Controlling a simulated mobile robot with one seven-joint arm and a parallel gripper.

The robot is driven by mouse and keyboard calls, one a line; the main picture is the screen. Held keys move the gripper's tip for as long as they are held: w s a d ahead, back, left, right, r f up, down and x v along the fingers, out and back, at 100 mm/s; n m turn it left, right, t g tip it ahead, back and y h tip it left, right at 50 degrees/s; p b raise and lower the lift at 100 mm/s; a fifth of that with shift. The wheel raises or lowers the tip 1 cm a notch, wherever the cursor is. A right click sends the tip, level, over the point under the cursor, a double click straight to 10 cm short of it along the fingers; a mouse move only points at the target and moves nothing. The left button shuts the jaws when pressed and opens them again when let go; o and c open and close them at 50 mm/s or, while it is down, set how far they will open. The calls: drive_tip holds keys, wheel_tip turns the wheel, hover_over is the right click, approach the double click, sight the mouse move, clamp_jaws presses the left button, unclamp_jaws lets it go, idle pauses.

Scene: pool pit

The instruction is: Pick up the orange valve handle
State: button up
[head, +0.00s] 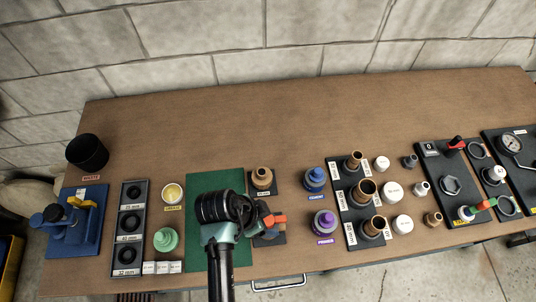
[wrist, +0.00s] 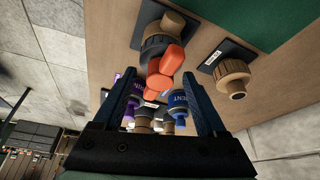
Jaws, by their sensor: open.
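The orange valve handle (head: 274,220) sits on a dark valve with tan ends (head: 268,236), on a small black plate just right of the green mat. In the wrist view the handle (wrist: 165,62) shows as rounded orange lobes against the dark valve body (wrist: 157,40). My gripper (wrist: 158,76) is open, its two blue fingers on either side of the handle's near end in the picture. I see no clear contact. In the head view my arm covers part of the mat and the valve's left side, and the fingers are hard to make out.
A tan fitting (head: 262,177) stands behind the valve, near the green mat (head: 213,182). Blue cement (head: 315,178) and purple primer (head: 324,222) containers stand to the right, before a rack of brown fittings (head: 366,190). The table's back middle (head: 230,120) is clear.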

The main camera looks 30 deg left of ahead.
clamp_jaws()
idle(0.3)
